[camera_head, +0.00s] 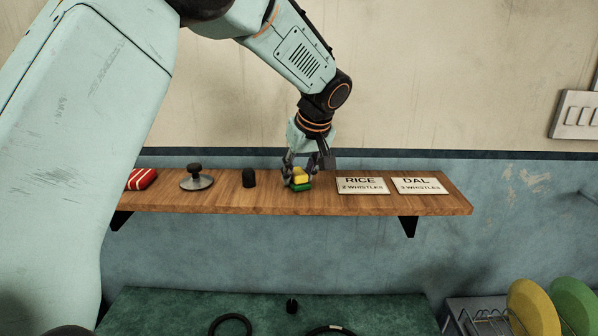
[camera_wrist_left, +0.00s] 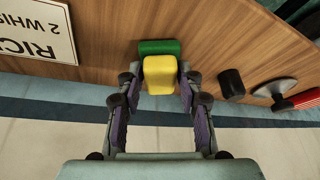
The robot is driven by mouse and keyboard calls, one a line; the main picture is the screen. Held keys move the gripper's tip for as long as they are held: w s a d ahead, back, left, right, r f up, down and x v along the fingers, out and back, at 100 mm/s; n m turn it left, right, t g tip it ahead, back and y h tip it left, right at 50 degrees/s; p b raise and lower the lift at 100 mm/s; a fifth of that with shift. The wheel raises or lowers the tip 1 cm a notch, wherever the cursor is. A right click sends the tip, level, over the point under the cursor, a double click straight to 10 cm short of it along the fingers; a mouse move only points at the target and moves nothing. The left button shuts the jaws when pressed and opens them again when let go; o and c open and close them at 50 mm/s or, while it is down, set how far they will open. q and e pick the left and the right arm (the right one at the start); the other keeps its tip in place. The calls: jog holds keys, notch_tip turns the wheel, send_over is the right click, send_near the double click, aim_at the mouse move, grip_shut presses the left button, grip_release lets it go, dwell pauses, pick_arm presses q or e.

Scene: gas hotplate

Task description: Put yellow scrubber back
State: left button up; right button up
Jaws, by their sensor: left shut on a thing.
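The yellow scrubber (camera_head: 300,175) is between the fingers of my left gripper (camera_head: 308,172), over the wooden shelf (camera_head: 225,196). In the left wrist view the yellow scrubber (camera_wrist_left: 160,74) sits between the two fingertips of my left gripper (camera_wrist_left: 160,92), which is shut on it. A green block (camera_head: 300,187) lies right under or against the yellow one on the shelf; it also shows in the left wrist view (camera_wrist_left: 160,47). I cannot tell whether the two touch. My right gripper is not in view.
A black cylinder (camera_head: 249,178), a lid-like metal piece (camera_head: 196,178) and a red striped item (camera_head: 142,179) are to the left. Below is a green surface (camera_head: 165,310) with dark rings.

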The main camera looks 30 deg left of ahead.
pick_arm(q)
jog(key=o, duration=0.8)
jog(key=shift+f, duration=0.2)
jog(key=shift+c, duration=0.2)
jog(key=o, duration=0.5)
jog(key=shift+w+d+r, duration=0.1)
jog(key=shift+d, duration=0.1)
jog(key=shift+c, duration=0.2)
jog(key=shift+a, duration=0.2)
jog(key=shift+r, duration=0.35)
jog(key=b+v, duration=0.2)
jog(key=v, duration=0.9)
jog(key=shift+d+r, duration=0.2)
jog(key=shift+r, duration=0.05)
jog(key=shift+d, duration=0.1)
